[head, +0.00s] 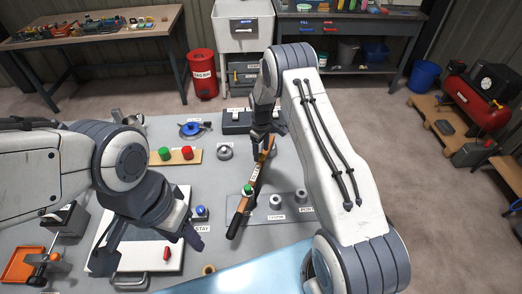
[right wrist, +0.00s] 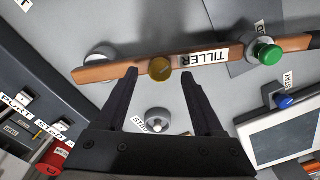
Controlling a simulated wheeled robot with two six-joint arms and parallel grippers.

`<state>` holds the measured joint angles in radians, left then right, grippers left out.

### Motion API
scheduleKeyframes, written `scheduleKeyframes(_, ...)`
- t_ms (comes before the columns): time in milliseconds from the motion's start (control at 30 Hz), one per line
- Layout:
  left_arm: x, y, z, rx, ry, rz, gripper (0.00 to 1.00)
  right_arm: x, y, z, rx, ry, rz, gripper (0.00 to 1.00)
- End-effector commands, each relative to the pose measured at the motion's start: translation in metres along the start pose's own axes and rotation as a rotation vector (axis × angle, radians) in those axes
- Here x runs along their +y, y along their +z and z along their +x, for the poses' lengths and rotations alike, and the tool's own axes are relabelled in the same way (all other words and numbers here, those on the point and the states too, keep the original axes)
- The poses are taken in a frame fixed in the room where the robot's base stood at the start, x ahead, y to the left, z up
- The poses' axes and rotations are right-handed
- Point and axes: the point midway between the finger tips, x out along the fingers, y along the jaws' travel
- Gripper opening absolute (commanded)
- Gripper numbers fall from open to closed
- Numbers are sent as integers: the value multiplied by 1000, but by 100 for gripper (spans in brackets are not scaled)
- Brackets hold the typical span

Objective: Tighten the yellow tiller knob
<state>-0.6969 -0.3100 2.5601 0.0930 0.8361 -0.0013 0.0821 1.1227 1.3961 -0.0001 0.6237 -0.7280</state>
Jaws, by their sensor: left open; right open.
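The wooden tiller (head: 241,214), with a TILLER label, lies slantwise across the grey bench. In the right wrist view the tiller (right wrist: 115,69) crosses the top, and the yellow knob (right wrist: 161,69) sits on it. My right gripper (right wrist: 159,76) is open, with one fingertip on each side of the knob and a gap to each. In the head view my right gripper (head: 265,133) is over the tiller's far end and the yellow knob cannot be made out. My left gripper (head: 150,248) is open and empty over a white-topped panel at the front left.
A green knob (right wrist: 268,54) is on the tiller's other part. A board with green and red knobs (head: 176,156), a blue STAY knob (head: 201,211) and a plate with grey posts (head: 276,201) are on the bench. A red bin (head: 202,75) stands behind.

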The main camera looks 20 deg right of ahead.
Motion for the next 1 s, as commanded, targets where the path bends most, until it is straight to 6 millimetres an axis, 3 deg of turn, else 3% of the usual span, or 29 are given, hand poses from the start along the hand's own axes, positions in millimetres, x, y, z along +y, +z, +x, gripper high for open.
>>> scheduleKeyframes(200, 0, 0, -6, 0, 0, 1, 50, 0, 0, 16, 1, 0, 0, 69)
scheduleKeyframes(467, 0, 0, -6, 0, 0, 1, 50, 0, 0, 18, 1, 1, 1, 69)
scheduleKeyframes(500, 0, 0, -6, 0, 0, 1, 50, 0, 0, 18, 1, 1, 1, 62)
scheduleKeyframes(667, 0, 0, -6, 0, 0, 1, 50, 0, 0, 17, 1, 1, 1, 1)
scheduleKeyframes(1000, 0, 0, -1, 0, 0, 0, 50, 0, 0, 18, 1, 1, 33, 0)
